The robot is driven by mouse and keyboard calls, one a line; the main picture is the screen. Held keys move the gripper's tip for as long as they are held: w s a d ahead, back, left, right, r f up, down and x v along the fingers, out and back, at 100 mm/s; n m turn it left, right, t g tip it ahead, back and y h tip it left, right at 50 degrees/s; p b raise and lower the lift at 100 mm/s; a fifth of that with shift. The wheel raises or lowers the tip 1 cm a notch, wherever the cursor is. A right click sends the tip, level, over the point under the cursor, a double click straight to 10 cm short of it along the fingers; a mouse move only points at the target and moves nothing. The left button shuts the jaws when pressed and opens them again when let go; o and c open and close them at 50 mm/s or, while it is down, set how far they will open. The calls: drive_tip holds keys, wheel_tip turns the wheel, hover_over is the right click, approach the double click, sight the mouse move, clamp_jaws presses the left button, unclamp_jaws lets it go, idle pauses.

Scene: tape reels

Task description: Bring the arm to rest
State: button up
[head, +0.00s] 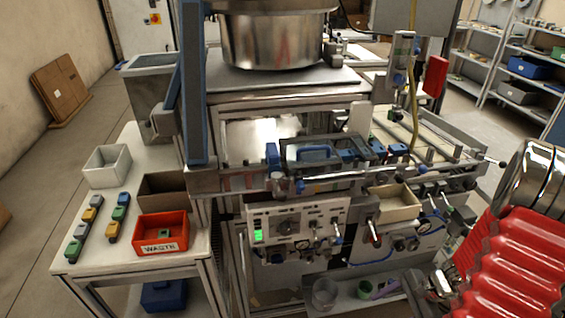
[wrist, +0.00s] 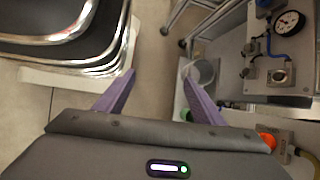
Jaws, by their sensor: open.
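My gripper (wrist: 160,82) shows in the wrist view with its two purple fingers spread wide apart. Nothing is between the fingers; the floor shows through the gap. In the head view my arm, with red bellows and chrome rings, is at the right edge, in front of the right end of the machine.
The machine's control panel (head: 290,226) and open beige bin (head: 393,203) are left of my arm. A low shelf (head: 350,300) carries a clear cup (head: 324,294). A white table (head: 130,150) holds a red waste bin (head: 162,233). Shelving (head: 510,65) stands back right.

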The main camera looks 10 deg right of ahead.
drive_tip(key=s+a+r+n+t+h, duration=0.1)
drive_tip(key=a+r+n, duration=0.4)
drive_tip(key=r, duration=0.6)
drive_tip(key=s+a+r+n+t+h, duration=0.1)
drive_tip(key=a+r+n+h, duration=0.2)
drive_tip(key=r, duration=0.9)
drive_tip(key=s+a+r+n+t+h, duration=0.1)
drive_tip(key=a+r+n, duration=0.8)
drive_tip(key=a+r, duration=0.3)
drive_tip(key=shift+s+a+t+h, duration=0.15)
drive_tip(key=shift+s+t+h, duration=0.15)
drive_tip(key=shift+s+h, duration=0.1)
drive_tip(key=shift+c, duration=0.7)
